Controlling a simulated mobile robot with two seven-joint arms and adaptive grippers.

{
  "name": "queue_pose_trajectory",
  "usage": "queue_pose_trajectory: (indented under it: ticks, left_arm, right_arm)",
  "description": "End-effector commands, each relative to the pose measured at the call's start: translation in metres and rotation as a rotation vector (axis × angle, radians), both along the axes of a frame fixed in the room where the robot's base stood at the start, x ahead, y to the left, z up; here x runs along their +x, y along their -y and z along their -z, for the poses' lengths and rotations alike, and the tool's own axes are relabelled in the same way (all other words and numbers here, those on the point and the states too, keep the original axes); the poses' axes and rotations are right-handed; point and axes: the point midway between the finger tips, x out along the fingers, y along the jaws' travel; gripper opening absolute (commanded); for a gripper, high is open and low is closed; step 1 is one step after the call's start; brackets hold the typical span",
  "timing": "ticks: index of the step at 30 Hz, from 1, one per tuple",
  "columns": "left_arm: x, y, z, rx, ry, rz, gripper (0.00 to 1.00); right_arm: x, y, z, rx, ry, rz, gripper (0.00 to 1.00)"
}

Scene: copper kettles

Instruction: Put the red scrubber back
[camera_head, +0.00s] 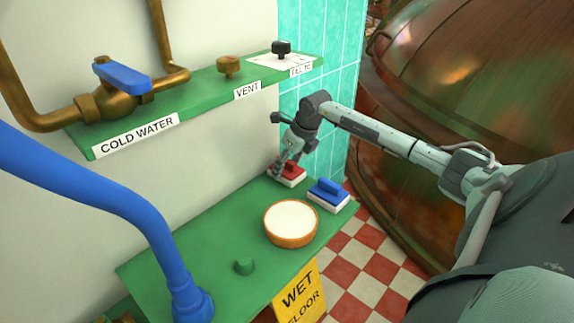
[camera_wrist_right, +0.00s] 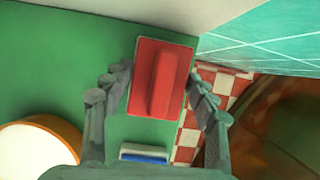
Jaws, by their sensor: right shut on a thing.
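The red scrubber (camera_head: 292,169) is at the far end of the green bench, close to the wall and the teal tiles. It has a red top with a raised grip and a pale underside. My right gripper (camera_head: 279,163) reaches down to it from above. In the right wrist view the red scrubber (camera_wrist_right: 160,80) lies between the two fingers of my right gripper (camera_wrist_right: 160,88), which is shut on it. I cannot tell whether the scrubber touches the bench. My left gripper is not in view.
A blue scrubber (camera_head: 328,195) sits just right of the red one. A blue pipe (camera_head: 160,235) rises at left. A green shelf (camera_head: 190,105) with valves hangs above. A copper kettle (camera_head: 470,80) stands right.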

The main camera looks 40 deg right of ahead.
Motion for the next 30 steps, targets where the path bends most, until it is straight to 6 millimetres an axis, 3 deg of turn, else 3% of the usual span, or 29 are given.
queue_pose_trajectory:
  ticks: [6, 7, 11, 23, 30]
  left_arm:
    - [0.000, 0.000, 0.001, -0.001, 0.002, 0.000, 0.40]
    - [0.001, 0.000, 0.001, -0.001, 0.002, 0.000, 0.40]
    - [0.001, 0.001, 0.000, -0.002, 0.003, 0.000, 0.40]
    - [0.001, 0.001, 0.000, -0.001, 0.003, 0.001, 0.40]
    - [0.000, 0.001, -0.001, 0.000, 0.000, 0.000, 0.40]
  right_arm:
    - [0.000, 0.001, 0.002, -0.001, 0.002, 0.000, 0.35]
    - [0.000, 0.001, 0.002, -0.001, 0.002, 0.000, 0.62]
    - [0.000, 0.001, 0.002, -0.001, 0.002, 0.000, 0.78]
    - [-0.002, 0.002, -0.005, -0.003, 0.003, 0.000, 0.79]
    - [-0.018, 0.003, -0.045, -0.008, 0.005, -0.001, 0.79]
